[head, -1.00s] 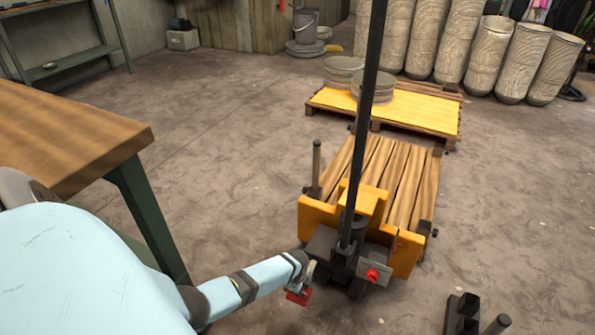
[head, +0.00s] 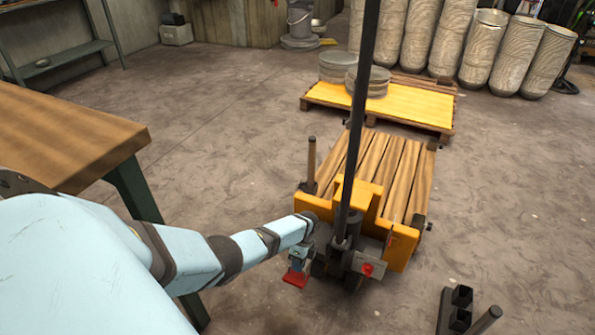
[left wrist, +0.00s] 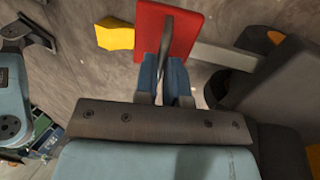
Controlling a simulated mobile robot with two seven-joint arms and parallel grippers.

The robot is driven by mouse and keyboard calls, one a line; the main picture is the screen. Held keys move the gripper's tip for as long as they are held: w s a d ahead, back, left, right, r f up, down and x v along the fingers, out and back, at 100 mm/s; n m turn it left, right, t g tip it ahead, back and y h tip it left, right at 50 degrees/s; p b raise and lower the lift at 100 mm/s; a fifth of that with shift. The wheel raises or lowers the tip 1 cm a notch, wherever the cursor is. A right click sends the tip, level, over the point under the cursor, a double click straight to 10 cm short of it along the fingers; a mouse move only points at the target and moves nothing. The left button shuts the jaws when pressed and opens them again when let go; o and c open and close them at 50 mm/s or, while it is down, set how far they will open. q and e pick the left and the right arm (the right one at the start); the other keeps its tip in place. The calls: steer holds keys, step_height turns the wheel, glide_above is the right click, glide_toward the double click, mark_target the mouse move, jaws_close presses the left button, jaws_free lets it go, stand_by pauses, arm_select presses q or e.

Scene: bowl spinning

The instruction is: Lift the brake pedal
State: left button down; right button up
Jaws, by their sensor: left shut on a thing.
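The red brake pedal (head: 295,277) sticks out at the lower left of the orange pallet jack (head: 402,246), at the jack's near end. My left gripper (head: 301,256) reaches it from the left. In the left wrist view the red pedal plate (left wrist: 157,30) lies just beyond my blue left fingers (left wrist: 165,70). They are closed on a thin dark upright part at the plate. The join between pedal and jack is partly hidden by my gripper. My right gripper is not in view.
The jack's tall dark handle (head: 359,130) rises through the view. A second red part (head: 367,269) sits on its base. A wooden workbench (head: 70,145) stands at left. A dark object (head: 458,308) is on the floor at lower right. Open floor lies beyond the bench.

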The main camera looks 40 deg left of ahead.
arm_select(q)
steer(key=shift+w+a+r, duration=0.15)
steer(key=shift+w+r, duration=0.05)
steer(key=shift+w, duration=0.15)
steer(key=c, duration=1.2)
jaws_free()
steer(key=shift+f, duration=0.1)
steer(key=shift+r, duration=0.3)
steer(key=p+v, duration=0.5)
steer(key=v, duration=0.8)
steer(key=shift+p, duration=0.3)
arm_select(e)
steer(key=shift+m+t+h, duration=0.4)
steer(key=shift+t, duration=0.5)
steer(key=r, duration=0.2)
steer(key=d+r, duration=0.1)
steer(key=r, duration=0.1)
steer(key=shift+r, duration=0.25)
arm_select(q)
steer(key=shift+r, duration=0.15)
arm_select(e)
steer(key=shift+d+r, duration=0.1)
